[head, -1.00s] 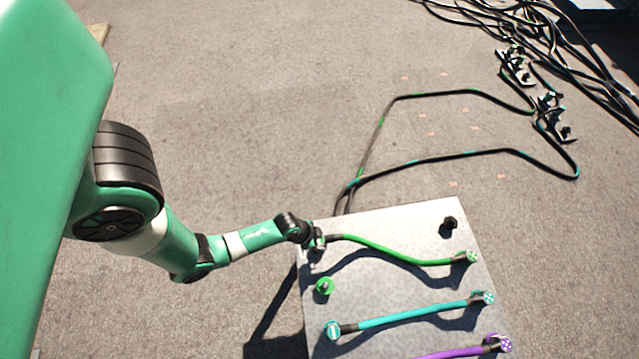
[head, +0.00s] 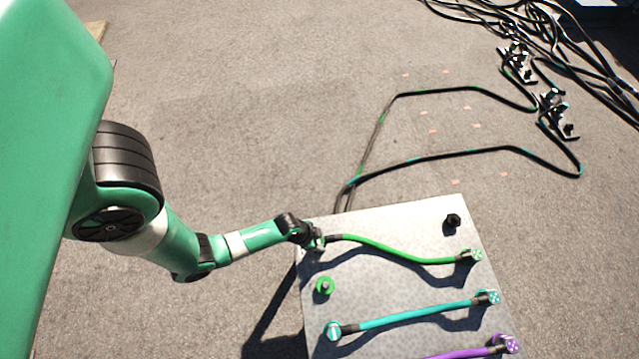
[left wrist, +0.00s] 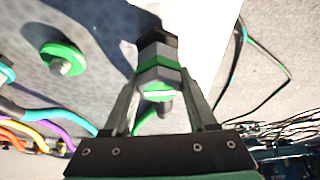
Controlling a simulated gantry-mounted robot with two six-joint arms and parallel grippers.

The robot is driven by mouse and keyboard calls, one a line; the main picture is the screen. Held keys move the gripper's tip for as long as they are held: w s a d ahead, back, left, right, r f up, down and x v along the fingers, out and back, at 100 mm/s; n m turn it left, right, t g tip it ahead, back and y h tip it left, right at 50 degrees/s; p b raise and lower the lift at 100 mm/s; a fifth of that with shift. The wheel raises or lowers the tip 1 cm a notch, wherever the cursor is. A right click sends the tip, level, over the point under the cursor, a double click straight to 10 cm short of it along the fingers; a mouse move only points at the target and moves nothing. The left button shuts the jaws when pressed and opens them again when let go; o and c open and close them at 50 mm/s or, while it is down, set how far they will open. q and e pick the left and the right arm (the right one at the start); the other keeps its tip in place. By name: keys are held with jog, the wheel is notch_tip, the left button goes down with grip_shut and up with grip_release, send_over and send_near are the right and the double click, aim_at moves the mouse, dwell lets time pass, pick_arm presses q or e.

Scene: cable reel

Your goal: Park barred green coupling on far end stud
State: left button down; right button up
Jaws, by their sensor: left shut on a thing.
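My left gripper (head: 318,240) is at the panel's upper left corner, shut on the coupling at the left end of the green cable (head: 400,255). In the left wrist view the green-banded coupling (left wrist: 158,72) sits between the two fingers (left wrist: 163,95). The cable's other end is on a green round fitting (head: 472,256) at the panel's right side. A bare green-collared stud (head: 324,286) stands below my gripper, and shows in the left wrist view (left wrist: 62,60). A black stud (head: 453,220) stands alone near the panel's upper right corner.
The grey panel (head: 395,222) also carries a cyan cable (head: 415,313) and a purple cable (head: 470,352) below the green one. Black cables (head: 430,157) and dark clamps (head: 555,110) lie on the ground beyond. The ground left of the panel is clear.

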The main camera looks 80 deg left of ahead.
pick_arm(q)
jog(key=shift+r, duration=0.1)
jog(key=shift+f+b, duration=0.3)
jog(key=shift+f, duration=0.25)
jog(key=shift+c, duration=0.6)
grip_release()
jog(key=p+v, duration=0.7)
jog(key=v, duration=0.4)
jog(key=shift+r, duration=0.3)
